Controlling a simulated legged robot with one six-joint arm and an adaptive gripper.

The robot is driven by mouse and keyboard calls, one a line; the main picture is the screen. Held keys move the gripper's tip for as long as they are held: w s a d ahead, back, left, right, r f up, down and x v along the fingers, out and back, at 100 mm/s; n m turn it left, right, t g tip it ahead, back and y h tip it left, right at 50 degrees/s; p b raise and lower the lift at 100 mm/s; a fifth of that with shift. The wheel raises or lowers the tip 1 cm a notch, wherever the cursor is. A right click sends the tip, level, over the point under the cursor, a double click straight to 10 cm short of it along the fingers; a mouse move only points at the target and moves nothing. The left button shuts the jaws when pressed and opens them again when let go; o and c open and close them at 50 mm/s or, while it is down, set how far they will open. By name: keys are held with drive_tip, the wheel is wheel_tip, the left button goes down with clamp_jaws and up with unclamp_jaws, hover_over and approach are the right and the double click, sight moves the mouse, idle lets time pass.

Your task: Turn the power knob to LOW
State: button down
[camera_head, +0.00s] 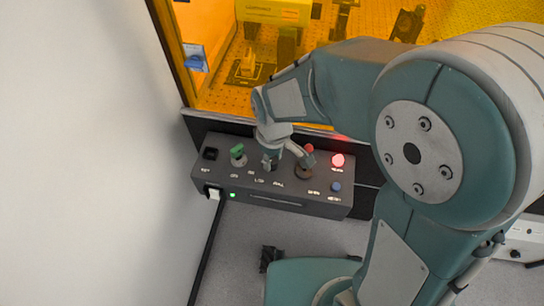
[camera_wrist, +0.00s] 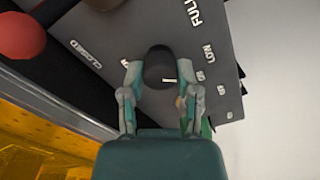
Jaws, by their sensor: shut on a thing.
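The power knob (camera_wrist: 158,62) is a dark round knob on the grey control panel. In the wrist view it sits between the two fingers of my gripper (camera_wrist: 160,84), which is shut on it from both sides. A short white mark shows on the knob's near side; I cannot tell surely which label it points at. The LOW label (camera_wrist: 208,52) and FULL label (camera_wrist: 194,12) are printed on the panel beyond the knob. In the head view my gripper (camera_head: 271,160) reaches down onto the panel, and its fingers mostly hide the knob.
The control box (camera_head: 275,201) also carries a green knob (camera_head: 238,151) at left, a red-topped control (camera_head: 308,161) close at right, a lit red lamp (camera_head: 338,160) and a blue button (camera_head: 336,187). An orange-windowed enclosure (camera_head: 222,85) stands behind. A white wall (camera_head: 95,150) is at left.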

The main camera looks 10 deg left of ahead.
drive_tip(key=shift+c, duration=1.7)
unclamp_jaws()
wheel_tip(320, 180, up, 12)
drive_tip(key=shift+w, duration=0.15)
drive_tip(key=shift+f, duration=0.1)
drive_tip(key=s+d+r+m+t, duration=0.3)
drive_tip(key=d+m, duration=0.3)
drive_tip(key=d, duration=0.4)
drive_tip(key=s+d+r+m+t, duration=0.2)
drive_tip(key=s+d+m, duration=0.3)
drive_tip(key=d, duration=0.5)
drive_tip(key=shift+s+r+m+t, duration=0.4)
drive_tip(key=shift+s+r, duration=0.05)
drive_tip(key=shift+r, duration=0.35)
